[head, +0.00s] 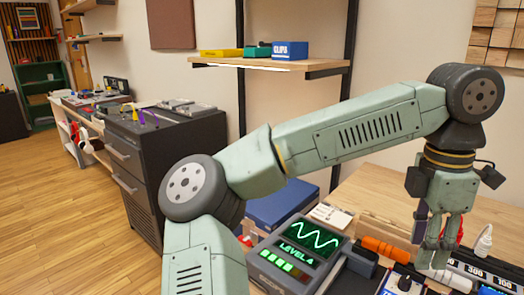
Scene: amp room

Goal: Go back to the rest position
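My gripper (439,258) hangs pointing down at the right, over the crowded wooden workbench (372,195). My green arm arches across the picture from the lower middle to the upper right. The two fingers are narrow and seen at an angle, so their opening is unclear. No held thing can be made out. A purple item (420,222) shows beside the fingers at the left, and whether it touches them is unclear.
A device with a green wave screen (296,250) stands at the bench front, near an orange-handled tool (384,248) and a white-tipped bottle (484,241). A shelf (270,64) holds a blue CLIPS box (290,50). A dark drawer cabinet (165,150) stands left; floor is open beyond.

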